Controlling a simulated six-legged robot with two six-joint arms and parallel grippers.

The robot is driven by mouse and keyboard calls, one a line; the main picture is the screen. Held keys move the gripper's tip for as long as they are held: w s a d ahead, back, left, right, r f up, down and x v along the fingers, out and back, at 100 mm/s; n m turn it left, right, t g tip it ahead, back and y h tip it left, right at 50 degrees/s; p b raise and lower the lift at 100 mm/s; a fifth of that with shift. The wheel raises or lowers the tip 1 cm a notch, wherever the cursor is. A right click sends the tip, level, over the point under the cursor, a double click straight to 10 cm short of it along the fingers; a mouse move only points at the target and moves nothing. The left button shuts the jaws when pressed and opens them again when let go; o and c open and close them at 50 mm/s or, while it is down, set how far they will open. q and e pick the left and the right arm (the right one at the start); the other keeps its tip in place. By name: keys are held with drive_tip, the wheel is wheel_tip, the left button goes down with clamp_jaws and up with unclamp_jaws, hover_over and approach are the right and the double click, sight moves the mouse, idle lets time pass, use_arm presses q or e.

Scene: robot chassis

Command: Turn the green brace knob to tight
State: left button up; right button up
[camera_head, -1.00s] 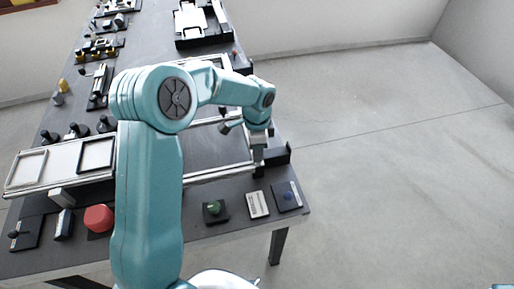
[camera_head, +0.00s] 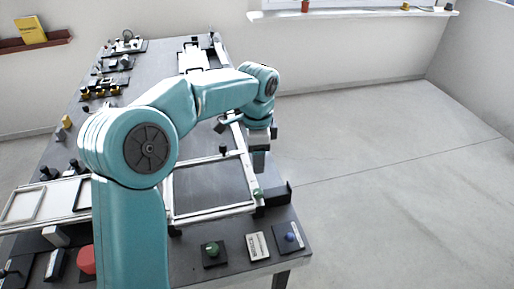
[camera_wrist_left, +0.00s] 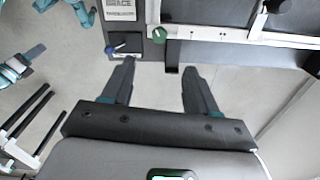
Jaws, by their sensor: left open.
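A small green knob (camera_head: 257,194) sits at the near right corner of the light metal frame (camera_head: 211,212). In the left wrist view this green knob (camera_wrist_left: 158,35) is at the frame's corner, just beyond the fingertips. A second green knob (camera_head: 212,249) sits on a dark plate at the near table edge. My left gripper (camera_head: 259,168) points down above the frame's right side. In the wrist view its two fingers (camera_wrist_left: 157,68) are spread, with nothing between them.
A white label card (camera_head: 258,246) and a blue knob (camera_head: 289,237) on a plate lie right of the second green knob. A red button (camera_head: 86,259) is at the near left. A black bracket (camera_head: 277,196) stands beside the frame corner. Open floor lies to the right.

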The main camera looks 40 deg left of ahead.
use_arm(q)
wheel_tip(320, 180, up, 3)
drive_tip(key=shift+f, duration=0.15)
drive_tip(key=shift+s, duration=0.1)
idle(0.5)
